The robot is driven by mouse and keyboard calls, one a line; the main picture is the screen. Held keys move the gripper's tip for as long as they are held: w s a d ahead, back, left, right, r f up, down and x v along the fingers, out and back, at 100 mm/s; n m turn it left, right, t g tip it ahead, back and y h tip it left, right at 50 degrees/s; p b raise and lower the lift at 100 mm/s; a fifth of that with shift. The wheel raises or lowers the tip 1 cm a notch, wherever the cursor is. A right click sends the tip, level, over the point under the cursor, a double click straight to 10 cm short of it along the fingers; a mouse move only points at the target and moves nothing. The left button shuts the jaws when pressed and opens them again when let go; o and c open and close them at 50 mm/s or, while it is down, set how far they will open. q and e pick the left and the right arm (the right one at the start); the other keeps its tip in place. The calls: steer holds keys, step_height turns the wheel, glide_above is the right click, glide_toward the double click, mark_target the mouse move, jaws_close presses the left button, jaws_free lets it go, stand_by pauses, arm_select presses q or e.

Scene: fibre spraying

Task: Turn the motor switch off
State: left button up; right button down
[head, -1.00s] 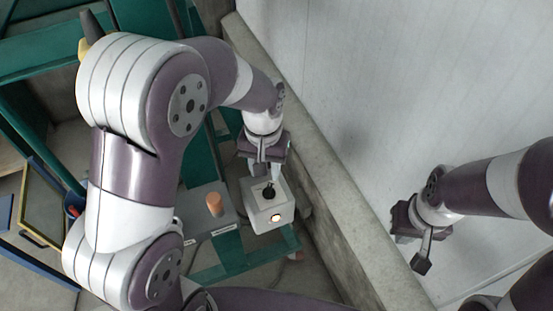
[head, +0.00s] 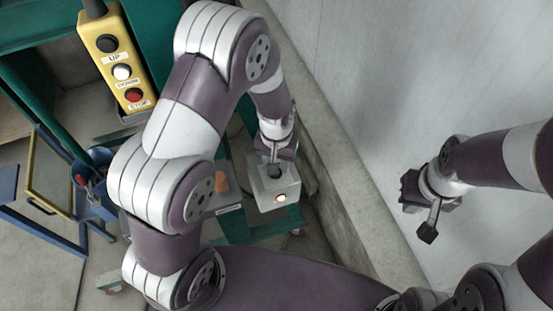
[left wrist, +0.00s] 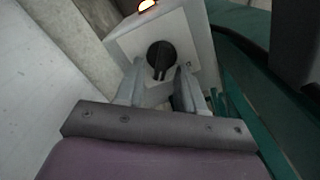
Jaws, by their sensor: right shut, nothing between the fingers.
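The motor switch is a light grey box (head: 262,198) with a black round knob (head: 275,172) on top and a glowing lamp (head: 280,198) on its front. In the left wrist view the knob (left wrist: 160,54), the box (left wrist: 122,42) and the lit lamp (left wrist: 148,5) show just beyond the fingertips. My left gripper (left wrist: 159,72) is open, its two fingers apart and pointing at the knob; I cannot tell whether they touch it. In the head view my left gripper (head: 276,158) is right above the knob. My right gripper (head: 428,233) is shut and empty, far to the right.
A yellow control box (head: 119,60) with UP, DOWN and STOP buttons is at upper left. An orange part (head: 221,178) is partly hidden behind my left arm. A concrete ledge (head: 330,165) and a pale wall (head: 390,80) lie right of the switch. Green frame beams surround it.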

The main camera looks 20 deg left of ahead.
arm_select(q)
jaws_close()
steer(key=shift+n, duration=0.3)
steer(key=shift+a+r+n+p, duration=0.1)
steer(key=shift+n+p, duration=0.4)
steer(key=shift+n, duration=0.4)
steer(key=n+p, duration=0.1)
steer(key=n, duration=0.3)
steer(key=shift+a, duration=0.2)
steer(key=n, duration=0.2)
steer(key=n+p, duration=0.1)
steer(key=n, duration=0.1)
steer(key=shift+s+a, duration=0.15)
steer(key=shift+s+n+p, duration=0.1)
steer(key=shift+n+p, duration=0.25)
steer(key=shift+n, duration=1.25)
steer(key=shift+a+n, duration=0.1)
steer(key=shift+n, duration=0.2)
